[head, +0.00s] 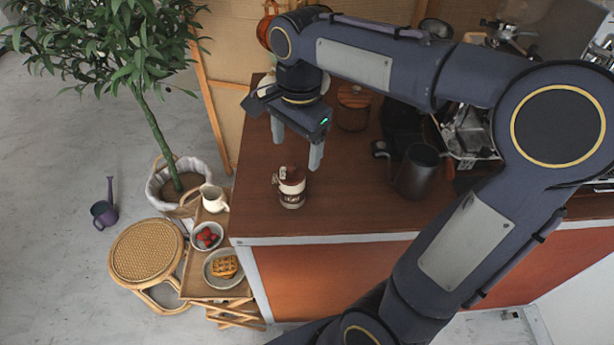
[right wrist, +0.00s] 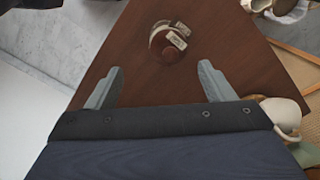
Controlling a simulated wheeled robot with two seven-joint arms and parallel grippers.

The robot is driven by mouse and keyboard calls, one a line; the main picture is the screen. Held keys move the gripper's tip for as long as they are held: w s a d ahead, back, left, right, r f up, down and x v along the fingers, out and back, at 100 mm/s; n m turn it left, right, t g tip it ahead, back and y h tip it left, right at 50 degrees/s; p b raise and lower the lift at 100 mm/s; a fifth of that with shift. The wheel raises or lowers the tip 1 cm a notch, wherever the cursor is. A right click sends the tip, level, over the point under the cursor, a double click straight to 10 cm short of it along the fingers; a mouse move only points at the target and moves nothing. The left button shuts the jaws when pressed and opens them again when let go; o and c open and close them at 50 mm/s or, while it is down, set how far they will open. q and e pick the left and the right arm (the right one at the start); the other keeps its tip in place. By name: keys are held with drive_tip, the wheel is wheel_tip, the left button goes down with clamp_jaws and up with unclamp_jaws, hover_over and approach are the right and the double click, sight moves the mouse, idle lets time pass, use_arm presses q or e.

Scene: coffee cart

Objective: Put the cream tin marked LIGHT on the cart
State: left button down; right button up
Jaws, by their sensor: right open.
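A small cream tin (head: 291,188) with a dark red-brown top and a dark lower band stands upright on the wooden cart top (head: 340,205), close to its front left corner. Pale tags show on it, but I cannot read the lettering. The tin also shows in the right wrist view (right wrist: 166,45), beyond the fingertips. My right gripper (head: 297,153) is open and empty, with its fingers pointing down above the cart top, behind the tin in the head view. It also shows in the right wrist view (right wrist: 161,84), with the fingers wide apart and not touching the tin. My left gripper is out of view.
A dark metal pitcher (head: 416,172) and a coffee machine (head: 465,135) stand right of the tin. A wooden-lidded jar (head: 354,108) is behind. Left of the cart, a low folding table (head: 198,285) holds a cream jug (head: 214,198), strawberries and a waffle plate. A stool (head: 146,250) stands beside it.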

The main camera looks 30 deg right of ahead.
drive_tip(key=s+a+f+n+t+y, duration=0.1)
drive_tip(key=s+a+f+n+t, duration=0.1)
drive_tip(key=s+n, duration=0.5)
drive_tip(key=s+a+f+n+t+y, duration=0.2)
drive_tip(key=s+f+n+t, duration=0.1)
drive_tip(key=s+n, duration=0.3)
drive_tip(key=shift+s+a+f+n, duration=0.25)
drive_tip(key=shift+s+f+n, duration=0.15)
drive_tip(key=shift+s+f, duration=0.55)
drive_tip(key=shift+s+r, duration=0.15)
drive_tip(key=shift+r, duration=0.05)
